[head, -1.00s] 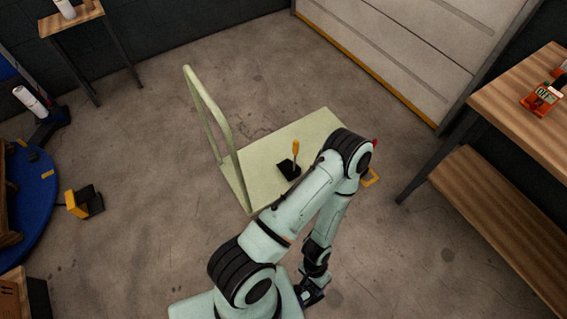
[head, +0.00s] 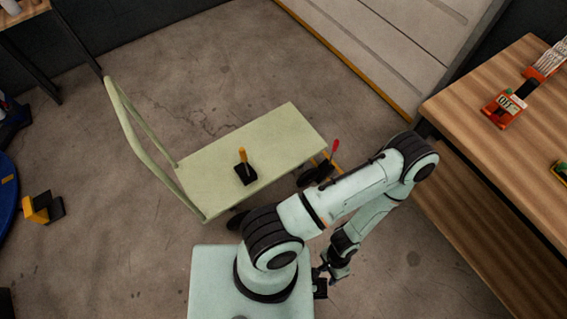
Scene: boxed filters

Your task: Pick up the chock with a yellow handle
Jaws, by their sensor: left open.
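The chock with a yellow handle (head: 245,173) is a black block with an upright yellow handle. It sits on the pale green platform cart (head: 285,125), near the cart's near edge. My left gripper (head: 323,283) hangs low, to the right of my base, apart from the chock and nearer to me. It is open, with nothing visible in it. My right gripper is out of view.
The cart's upright push handle (head: 140,150) rises at its left end. A wooden workbench (head: 460,110) with orange devices (head: 503,108) stands at the right. A yellow and black block (head: 42,208) lies on the floor at left.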

